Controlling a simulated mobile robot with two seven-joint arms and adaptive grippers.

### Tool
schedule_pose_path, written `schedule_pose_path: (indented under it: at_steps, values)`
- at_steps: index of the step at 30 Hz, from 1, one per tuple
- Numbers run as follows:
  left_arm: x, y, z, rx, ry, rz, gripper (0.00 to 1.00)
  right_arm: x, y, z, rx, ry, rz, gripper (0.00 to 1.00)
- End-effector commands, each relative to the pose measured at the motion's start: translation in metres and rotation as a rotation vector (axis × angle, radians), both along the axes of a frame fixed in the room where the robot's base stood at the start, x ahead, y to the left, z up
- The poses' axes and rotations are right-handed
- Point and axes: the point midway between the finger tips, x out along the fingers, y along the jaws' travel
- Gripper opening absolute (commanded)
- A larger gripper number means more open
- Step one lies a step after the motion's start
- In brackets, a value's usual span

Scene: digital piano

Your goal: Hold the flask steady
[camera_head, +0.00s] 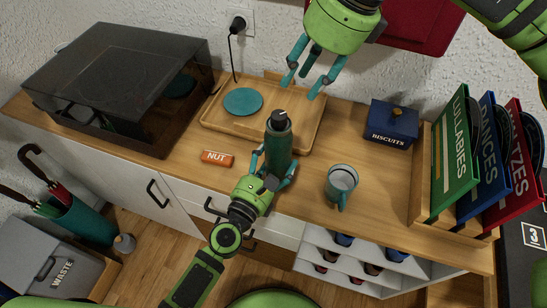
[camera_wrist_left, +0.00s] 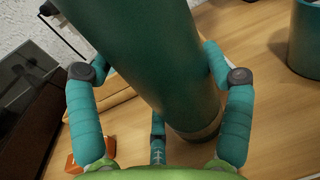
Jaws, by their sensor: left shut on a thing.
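A dark green flask (camera_head: 279,143) with a dark cap stands on the wooden counter near its front edge, in front of the wooden tray. My left gripper (camera_head: 272,172) is shut around the lower part of the flask. In the left wrist view the flask (camera_wrist_left: 150,55) fills the middle, with teal fingers on both sides of it; its base is close to the wood. My right gripper (camera_head: 308,78) is open and empty above the tray's right part, behind and above the flask.
The wooden tray (camera_head: 222,118) carries a teal disc (camera_head: 243,101). A NUT bar (camera_head: 217,158) lies left of the flask, and a teal mug (camera_head: 341,184) stands to its right. A blue BISCUITS box (camera_head: 391,125) and record sleeves (camera_head: 458,155) stand further right. A dark-lidded case (camera_head: 120,75) takes the left end.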

Motion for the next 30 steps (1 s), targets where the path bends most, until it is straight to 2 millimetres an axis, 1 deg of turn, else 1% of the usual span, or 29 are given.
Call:
schedule_pose_path:
  at_steps: [1, 3, 5, 8, 12, 18, 23, 26, 30]
  values:
    - [0.000, 0.000, 0.000, 0.000, 0.000, 0.001, 0.21, 0.000, 0.000, 0.000, 0.000, 0.000, 0.000, 0.39]
    - [0.000, 0.000, 0.000, 0.000, 0.000, 0.001, 0.21, 0.000, 0.000, 0.000, -0.001, 0.001, -0.003, 0.55]
    - [0.000, 0.000, 0.000, 0.000, 0.000, 0.001, 0.21, 0.001, 0.002, 0.001, -0.007, 0.008, -0.018, 0.55]
    - [0.000, 0.000, 0.000, 0.000, 0.000, 0.001, 0.21, 0.003, 0.007, 0.003, -0.035, 0.042, -0.095, 0.55]
    - [0.000, 0.000, 0.000, 0.000, 0.000, 0.000, 0.21, 0.008, 0.019, 0.010, -0.116, 0.116, -0.306, 0.55]
    - [0.000, 0.000, 0.000, 0.000, 0.000, 0.000, 0.21, 0.009, 0.033, 0.021, -0.234, 0.182, -0.629, 0.55]
    - [0.000, 0.000, 0.000, 0.000, 0.000, 0.001, 0.21, 0.009, 0.038, 0.025, -0.289, 0.197, -0.785, 0.55]
    - [0.000, 0.001, 0.000, 0.000, 0.000, 0.001, 0.21, 0.008, 0.039, 0.022, -0.302, 0.199, -0.820, 0.55]
    - [0.000, 0.001, 0.000, 0.000, 0.000, 0.002, 0.21, 0.008, 0.039, 0.003, -0.303, 0.203, -0.824, 0.55]
